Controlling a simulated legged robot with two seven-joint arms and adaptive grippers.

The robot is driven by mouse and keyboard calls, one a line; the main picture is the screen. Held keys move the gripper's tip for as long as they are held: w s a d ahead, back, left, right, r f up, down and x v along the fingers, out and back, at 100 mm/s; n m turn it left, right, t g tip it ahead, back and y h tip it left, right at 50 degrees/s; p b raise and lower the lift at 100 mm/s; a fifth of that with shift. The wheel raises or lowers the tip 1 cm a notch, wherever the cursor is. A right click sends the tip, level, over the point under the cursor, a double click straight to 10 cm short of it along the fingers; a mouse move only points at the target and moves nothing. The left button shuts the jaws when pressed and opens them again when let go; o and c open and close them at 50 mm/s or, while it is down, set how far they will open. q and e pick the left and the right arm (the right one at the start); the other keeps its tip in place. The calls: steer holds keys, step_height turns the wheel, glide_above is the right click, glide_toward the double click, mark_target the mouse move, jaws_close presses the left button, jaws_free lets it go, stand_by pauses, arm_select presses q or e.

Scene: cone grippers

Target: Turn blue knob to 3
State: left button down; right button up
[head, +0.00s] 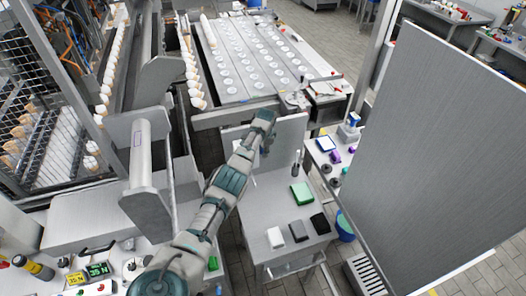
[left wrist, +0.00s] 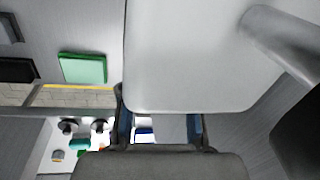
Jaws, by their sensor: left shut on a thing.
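My left arm reaches up and away across the head view, and its gripper (head: 268,122) is at the top edge of an upright light grey panel (head: 290,135). In the left wrist view the panel (left wrist: 190,55) fills the top middle and its rounded edge lies across my left gripper (left wrist: 160,125). The fingers stand apart, with one tip partly hidden behind the panel. The gripper appears shut on the panel. I cannot make out a blue knob or a number 3 in either view; any knob is hidden or too small. My right gripper is not in view.
A grey table (head: 260,215) carries a green block (head: 302,193), a black block (head: 320,223) and a white block (head: 275,237). A large grey board (head: 430,140) blocks the right side. A blue bucket (head: 345,226) stands near the table.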

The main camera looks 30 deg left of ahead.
arm_select(q)
steer(key=shift+f, duration=0.1)
steer(key=c, duration=0.8)
jaws_free()
